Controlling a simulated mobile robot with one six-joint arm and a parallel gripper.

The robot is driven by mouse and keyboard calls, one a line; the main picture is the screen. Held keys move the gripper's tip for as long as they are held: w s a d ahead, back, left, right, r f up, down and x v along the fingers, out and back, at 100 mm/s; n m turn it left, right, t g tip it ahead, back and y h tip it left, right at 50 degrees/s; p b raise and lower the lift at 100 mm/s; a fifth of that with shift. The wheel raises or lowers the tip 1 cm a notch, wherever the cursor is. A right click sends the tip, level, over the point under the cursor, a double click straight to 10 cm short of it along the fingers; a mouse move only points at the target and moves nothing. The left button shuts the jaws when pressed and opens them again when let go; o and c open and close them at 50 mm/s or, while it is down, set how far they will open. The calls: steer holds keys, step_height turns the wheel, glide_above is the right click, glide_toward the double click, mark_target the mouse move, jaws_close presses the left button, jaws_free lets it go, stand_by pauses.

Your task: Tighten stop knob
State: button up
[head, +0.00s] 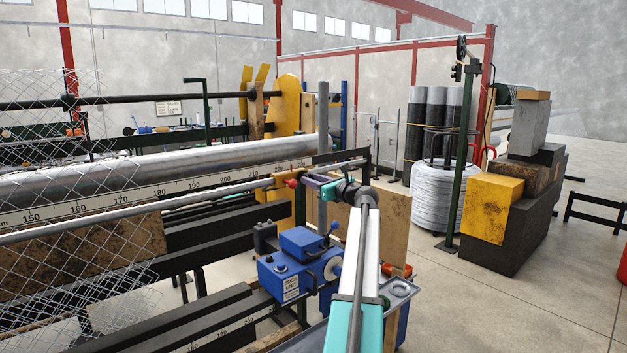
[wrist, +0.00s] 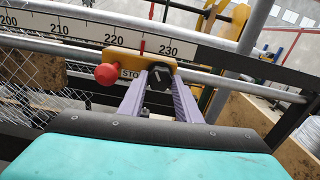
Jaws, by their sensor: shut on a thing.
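The stop is a yellow block (wrist: 140,59) on a rail below the ruler, with part of its "STOP" label showing. It also shows in the head view (head: 286,175). A red ball (wrist: 107,74) sticks out at its left and shows in the head view (head: 292,184). The black stop knob (wrist: 159,77) faces me, with a pale line on its face. My gripper (wrist: 159,85) is shut on this knob, one purple finger on each side. In the head view my gripper (head: 311,182) reaches the stop and hides the knob.
The ruler (wrist: 110,37) runs behind the stop, whose red pointer (wrist: 142,47) stands between 220 and 230. A wooden panel (head: 395,225) stands right of the arm. Chain-link mesh (head: 80,190) hangs at the left.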

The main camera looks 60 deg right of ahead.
steer(key=shift+f, duration=0.1)
steer(key=o, duration=1.1)
steer(key=shift+c, duration=0.2)
steer(key=shift+s, duration=0.1)
steer(key=b+v, duration=0.5)
steer(key=v, duration=0.8)
steer(key=shift+s, duration=0.3)
steer(key=shift+a, duration=0.1)
